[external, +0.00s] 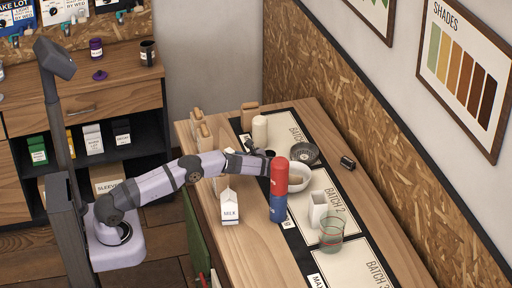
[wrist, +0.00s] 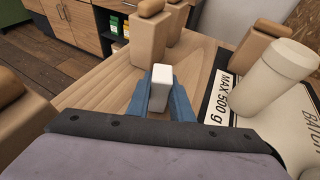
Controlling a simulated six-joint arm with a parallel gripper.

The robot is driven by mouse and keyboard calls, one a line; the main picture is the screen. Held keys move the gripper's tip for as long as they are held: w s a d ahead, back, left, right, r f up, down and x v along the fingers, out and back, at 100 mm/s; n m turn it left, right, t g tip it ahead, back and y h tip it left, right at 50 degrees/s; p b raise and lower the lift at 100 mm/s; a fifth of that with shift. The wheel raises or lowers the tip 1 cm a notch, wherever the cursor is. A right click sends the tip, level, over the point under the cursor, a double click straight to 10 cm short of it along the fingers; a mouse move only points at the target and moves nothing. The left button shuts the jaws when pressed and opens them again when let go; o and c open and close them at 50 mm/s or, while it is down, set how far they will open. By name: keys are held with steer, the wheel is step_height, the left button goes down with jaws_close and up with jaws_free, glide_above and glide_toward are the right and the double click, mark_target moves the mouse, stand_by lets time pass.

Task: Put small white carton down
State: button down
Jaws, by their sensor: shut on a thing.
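The small white carton (wrist: 161,76) is between the two blue fingers of my gripper (wrist: 161,100) in the wrist view. My gripper is shut on it, and its top stands up between the fingertips. Bare wood of the table (wrist: 105,88) lies around it, to the left of the black mat edge. I cannot tell whether its base touches the wood. In the external view my arm reaches over the table (external: 215,258), and I cannot make out the carton there.
Wooden-topped jars (wrist: 150,38) stand beyond the carton, with a pale cylinder (wrist: 275,80) to its right. A milk carton (external: 230,208), a red cylinder (external: 279,173) above a blue one (external: 278,208), a white bowl (external: 298,184) and a glass (external: 331,235) crowd the table's middle.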

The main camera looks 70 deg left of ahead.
steer(key=shift+f, duration=0.15)
steer(key=c, duration=1.5)
jaws_free()
steer(key=shift+w+d, duration=0.2)
steer(key=shift+d, duration=0.2)
steer(key=shift+b+v, duration=0.45)
steer(key=shift+v, duration=0.75)
steer(key=shift+s+a+r+b, duration=0.1)
steer(key=shift+r+b, duration=0.05)
steer(key=shift+r, duration=1.7)
steer(key=shift+s+r+b, duration=0.1)
steer(key=shift+r+b, duration=0.05)
steer(key=shift+r, duration=1.7)
steer(key=shift+w, duration=0.1)
